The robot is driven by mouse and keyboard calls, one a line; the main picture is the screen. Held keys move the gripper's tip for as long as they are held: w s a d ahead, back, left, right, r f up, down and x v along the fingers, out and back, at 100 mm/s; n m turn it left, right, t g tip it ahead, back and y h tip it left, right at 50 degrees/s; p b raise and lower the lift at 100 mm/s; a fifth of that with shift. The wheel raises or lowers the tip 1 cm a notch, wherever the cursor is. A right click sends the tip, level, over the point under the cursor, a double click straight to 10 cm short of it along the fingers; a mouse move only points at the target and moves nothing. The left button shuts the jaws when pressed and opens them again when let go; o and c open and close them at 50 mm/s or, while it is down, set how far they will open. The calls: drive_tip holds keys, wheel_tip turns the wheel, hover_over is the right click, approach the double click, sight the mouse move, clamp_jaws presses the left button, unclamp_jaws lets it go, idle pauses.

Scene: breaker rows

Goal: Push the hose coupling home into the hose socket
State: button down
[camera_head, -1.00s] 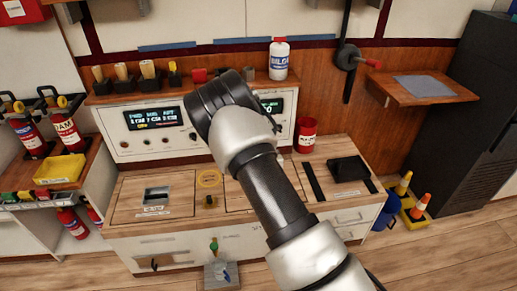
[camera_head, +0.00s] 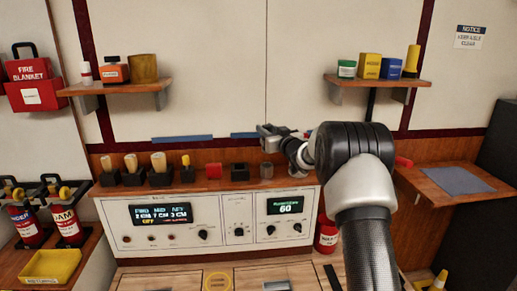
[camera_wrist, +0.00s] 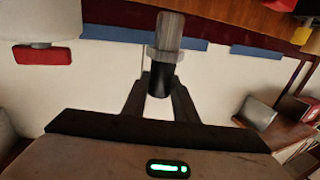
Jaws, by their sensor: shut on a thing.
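My gripper (camera_head: 268,138) is raised above the right part of the panel's wooden ledge. In the wrist view its two dark fingers (camera_wrist: 160,96) are shut on a short cylinder, apparently the hose coupling (camera_wrist: 170,32). It has a grey-brown end, a pale collar and a black part between the fingers. The coupling is too small to make out in the head view. Black holders stand on the ledge below my gripper, including an empty-looking one (camera_head: 267,170). I cannot tell whether any of these is the hose socket.
The control panel (camera_head: 215,221) is below. Wall shelves (camera_head: 118,89) hang left and right (camera_head: 376,80).

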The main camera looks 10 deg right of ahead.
drive_tip(key=shift+w+d+r, duration=0.15)
drive_tip(key=shift+w+r, duration=0.2)
drive_tip(key=shift+r, duration=0.15)
drive_tip(key=shift+s+d+r, duration=0.1)
drive_tip(key=shift+s, duration=0.05)
drive_tip(key=shift+f+b, duration=2)
drive_tip(key=shift+f, duration=0.95)
drive_tip(key=shift+f, duration=0.15)
drive_tip(key=shift+f+b, duration=1.85)
drive_tip(key=shift+f, duration=0.8)
drive_tip(key=c, duration=1.3)
unclamp_jaws()
drive_tip(key=shift+c, duration=0.2)
